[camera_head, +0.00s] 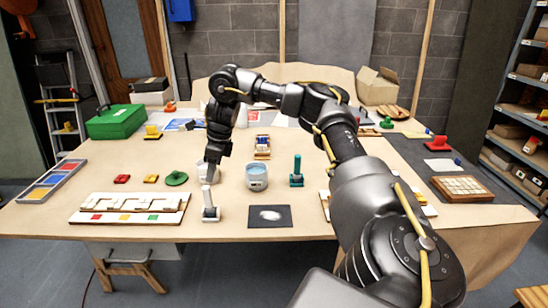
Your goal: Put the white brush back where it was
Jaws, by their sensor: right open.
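The white brush (208,203) stands upright near the front of the table, with a pale handle on a grey base. My right gripper (213,168) points down just behind and above it, over a white cup (203,174) that it partly hides. The gripper is open, though its fingers are small and dark here. The brush appears free of the gripper. A dark mat (284,222) with a white patch lies to the right of the brush. My left gripper is not in view.
A blue-topped container (257,183) and a teal-handled brush (297,177) stand to the right. A cream panel with coloured squares (128,217) lies to the left, with a green knobbed piece (177,179) behind it. My right arm covers part of the table's right side.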

